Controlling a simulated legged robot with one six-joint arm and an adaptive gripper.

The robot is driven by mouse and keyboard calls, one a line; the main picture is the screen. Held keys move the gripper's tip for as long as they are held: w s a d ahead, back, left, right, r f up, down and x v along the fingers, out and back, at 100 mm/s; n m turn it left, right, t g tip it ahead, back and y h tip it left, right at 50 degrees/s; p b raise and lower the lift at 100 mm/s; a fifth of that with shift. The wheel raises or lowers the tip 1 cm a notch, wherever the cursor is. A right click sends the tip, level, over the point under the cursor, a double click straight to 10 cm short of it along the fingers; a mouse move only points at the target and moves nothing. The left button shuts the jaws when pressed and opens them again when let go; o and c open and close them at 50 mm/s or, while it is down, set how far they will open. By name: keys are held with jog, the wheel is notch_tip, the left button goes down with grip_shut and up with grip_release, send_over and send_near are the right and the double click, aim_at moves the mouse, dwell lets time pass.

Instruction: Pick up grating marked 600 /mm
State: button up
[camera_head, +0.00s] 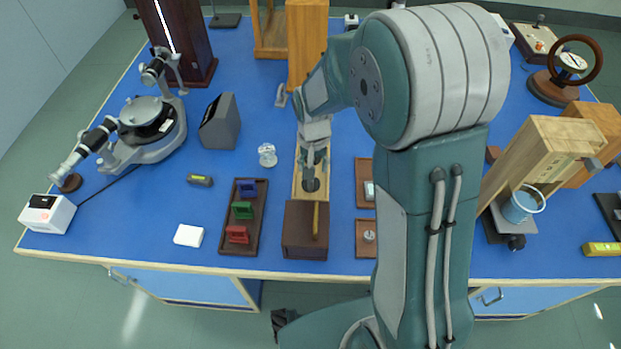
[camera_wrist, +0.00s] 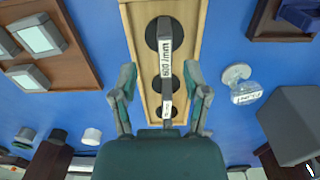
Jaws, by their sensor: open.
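The holder has several round dark recesses. A second labelled piece (camera_wrist: 167,110) sits nearer to me in the same row; its small print is hard to read. My gripper (camera_wrist: 161,90) is open and empty, its two fingers spread to either side of the holder, with the second piece's label between them. In the head view my gripper (camera_head: 312,178) hangs over the wooden holder (camera_head: 298,190), hiding part of it.
A dark brown box (camera_head: 300,240) adjoins the holder's near end. A rack (camera_head: 240,248) with coloured pieces stands left, brown trays (camera_head: 366,250) right. A glass item (camera_head: 267,154) and grey block (camera_head: 221,124) are close by. Blue bench is clear around the white pad (camera_head: 189,235).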

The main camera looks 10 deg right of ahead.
jog(key=f, duration=0.5)
jog(key=shift+w+a+f, duration=0.2)
jog(key=shift+a+f, duration=0.05)
jog(key=shift+f, duration=0.1)
grip_shut()
